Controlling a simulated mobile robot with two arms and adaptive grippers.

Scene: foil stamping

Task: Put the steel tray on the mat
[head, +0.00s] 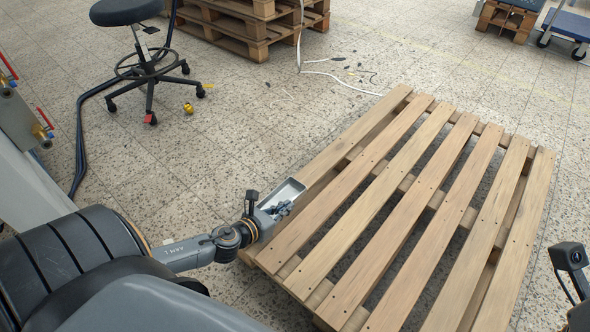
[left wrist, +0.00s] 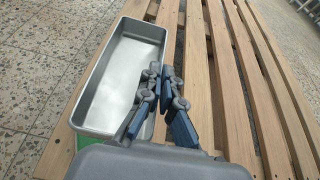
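The steel tray (head: 289,189) is a shallow, empty, rectangular metal tray at the near left edge of the pallet. It also shows in the left wrist view (left wrist: 125,62). My left gripper (head: 281,209) is at its near side. In the left wrist view the fingertips (left wrist: 161,73) are close together at the tray's right long wall, one on the inner side and one on the outer side, shut on it. A green patch (left wrist: 90,144) shows just below the tray's near end; I cannot tell whether it is the mat. My right gripper's fingers are out of view.
The wooden pallet (head: 427,187) with gaps between its slats fills the right. A black stool (head: 149,70) and a small yellow object (head: 188,107) stand on the floor at upper left. Stacked pallets (head: 247,27) and a white cable (head: 340,78) lie farther back.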

